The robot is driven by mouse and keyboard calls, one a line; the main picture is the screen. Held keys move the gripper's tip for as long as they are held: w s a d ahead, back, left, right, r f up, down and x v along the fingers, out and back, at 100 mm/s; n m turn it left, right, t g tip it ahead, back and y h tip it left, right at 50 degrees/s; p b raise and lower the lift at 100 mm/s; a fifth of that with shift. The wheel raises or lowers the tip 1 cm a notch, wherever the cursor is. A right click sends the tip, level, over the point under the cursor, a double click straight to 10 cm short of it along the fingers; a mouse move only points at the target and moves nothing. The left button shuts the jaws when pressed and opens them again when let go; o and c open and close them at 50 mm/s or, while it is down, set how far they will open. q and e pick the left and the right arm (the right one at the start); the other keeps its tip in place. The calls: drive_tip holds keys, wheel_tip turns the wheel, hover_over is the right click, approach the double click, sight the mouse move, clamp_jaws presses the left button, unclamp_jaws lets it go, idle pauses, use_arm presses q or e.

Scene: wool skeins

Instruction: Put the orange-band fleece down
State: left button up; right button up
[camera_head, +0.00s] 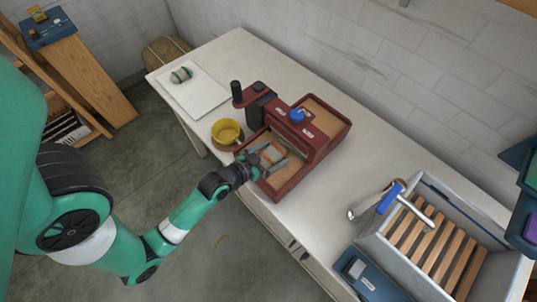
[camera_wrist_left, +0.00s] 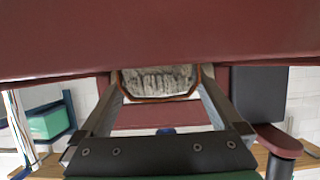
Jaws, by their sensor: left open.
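The orange-band fleece (camera_head: 271,153) lies in the near bay of a dark red two-bay box (camera_head: 285,187). In the left wrist view the fleece (camera_wrist_left: 158,82) shows as a grey woolly bundle with an orange band at its edge. My left gripper (camera_head: 271,160) reaches into that bay from the left. Its fingers are open, one on each side of the fleece; whether they touch it I cannot tell. In the left wrist view the gripper (camera_wrist_left: 160,95) frames the fleece, and the red box fills the top. My right gripper is not in view.
A green-banded fleece (camera_head: 181,75) lies on a white sheet (camera_head: 205,96) at the table's far left. A yellow bowl (camera_head: 227,131) stands left of the box. A grey crate with wooden slats (camera_head: 434,243) and a blue-handled tool (camera_head: 391,198) are at right. The table between is clear.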

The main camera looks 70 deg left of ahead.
use_arm(q)
drive_tip(key=p+v, duration=0.1)
drive_tip(key=v, duration=1.1)
drive_tip(key=w+d+r+m+t+h, duration=0.15)
drive_tip(key=w+r+t, duration=0.25)
drive_tip(key=w+r, duration=0.8)
drive_tip(key=w+d+r+m+t+h, duration=0.1)
drive_tip(key=w+r+m+t, duration=0.4)
drive_tip(key=r, duration=1)
drive_tip(key=d+r+t+h, duration=0.1)
drive_tip(key=d+r, duration=0.3)
drive_tip(key=r, duration=0.6)
drive_tip(key=d+r+t+h, duration=0.2)
drive_tip(key=d+r+t, duration=0.1)
drive_tip(key=r, duration=0.7)
drive_tip(key=d+r+t+h, duration=0.2)
drive_tip(key=d+r, duration=0.3)
drive_tip(key=r, duration=0.5)
